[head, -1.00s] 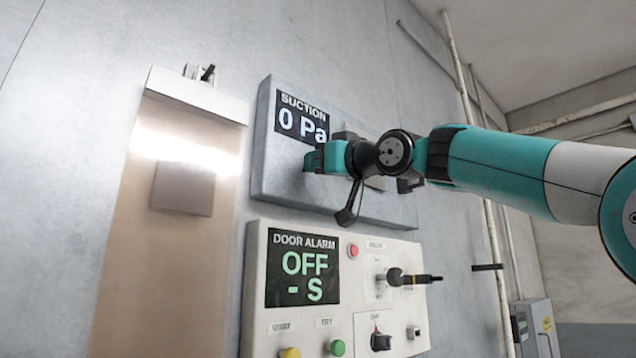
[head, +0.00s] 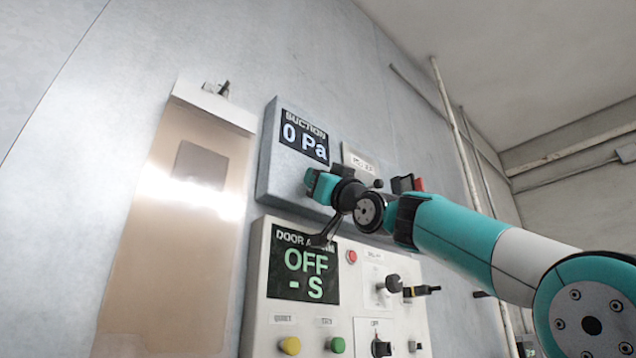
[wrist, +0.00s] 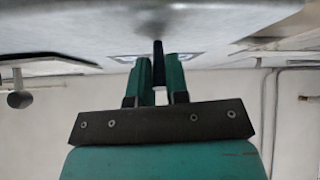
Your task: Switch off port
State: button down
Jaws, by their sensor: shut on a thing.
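The grey suction box (head: 268,180) is on the wall in the head view. Its display (head: 304,138) reads 0 Pa. A pale label (head: 358,160) beside the display is too blurred to read surely. My gripper (head: 314,184) is at the lower front of this box, below the display. In the wrist view my gripper (wrist: 159,80) is shut on a narrow dark piece (wrist: 158,62), which stands out from the surface above. I cannot tell whether this piece is the port switch. In the head view my gripper hides what it holds.
The door alarm panel (head: 258,300) is just below, its display (head: 304,265) reading OFF - S. It has a yellow button (head: 289,345), a green button (head: 337,345), a red button (head: 352,257) and black knobs (head: 381,347). A metal strip plate (head: 150,260) is on the left.

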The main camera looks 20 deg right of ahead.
jog(key=c, duration=1.1)
grip_release()
jog(key=shift+c, duration=0.2)
jog(key=b+v, duration=1.2)
jog(key=v, duration=0.5)
jog(key=shift+d, duration=0.15)
jog(key=shift+s+f, duration=0.1)
